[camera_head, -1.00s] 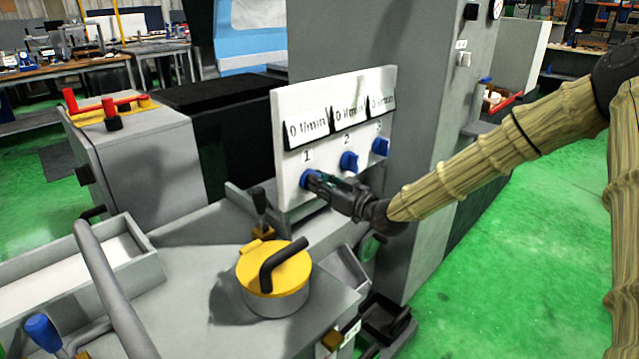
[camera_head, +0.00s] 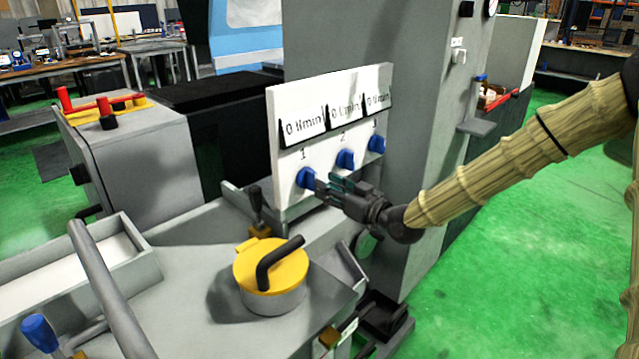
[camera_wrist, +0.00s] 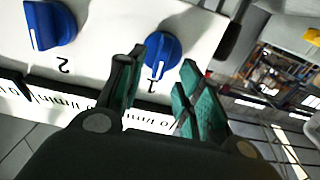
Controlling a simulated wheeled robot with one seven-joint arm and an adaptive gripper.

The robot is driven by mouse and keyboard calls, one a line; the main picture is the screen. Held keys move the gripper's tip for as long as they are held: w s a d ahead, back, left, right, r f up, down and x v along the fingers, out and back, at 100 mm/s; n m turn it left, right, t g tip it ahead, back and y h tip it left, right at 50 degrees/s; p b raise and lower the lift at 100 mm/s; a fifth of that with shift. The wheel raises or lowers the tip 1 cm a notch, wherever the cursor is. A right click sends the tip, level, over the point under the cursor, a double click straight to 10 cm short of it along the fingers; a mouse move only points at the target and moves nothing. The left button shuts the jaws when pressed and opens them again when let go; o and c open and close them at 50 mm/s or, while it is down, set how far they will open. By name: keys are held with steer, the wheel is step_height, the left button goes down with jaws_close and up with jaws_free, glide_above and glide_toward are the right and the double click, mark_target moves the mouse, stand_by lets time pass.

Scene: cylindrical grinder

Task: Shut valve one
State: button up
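Valve one is the blue knob (camera_head: 306,177) under the number 1 on the white panel (camera_head: 290,107). It also shows in the wrist view (camera_wrist: 162,56), between and beyond my fingertips, with its grip bar running roughly along the fingers. My gripper (camera_head: 326,184) is in front of the panel, just right of the knob; in the wrist view (camera_wrist: 160,75) its green-padded fingers are apart with nothing between them. The display above valve one (camera_head: 302,126) reads 0 l/min.
The valve two knob (camera_head: 345,159) and valve three knob (camera_head: 376,144) sit to the right on the same panel. Below stand a black lever (camera_head: 257,205) and a yellow-topped cylinder with a black handle (camera_head: 272,268). Open air lies in front of the panel.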

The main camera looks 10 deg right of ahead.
steer(key=v, duration=0.7)
stand_by(0.4)
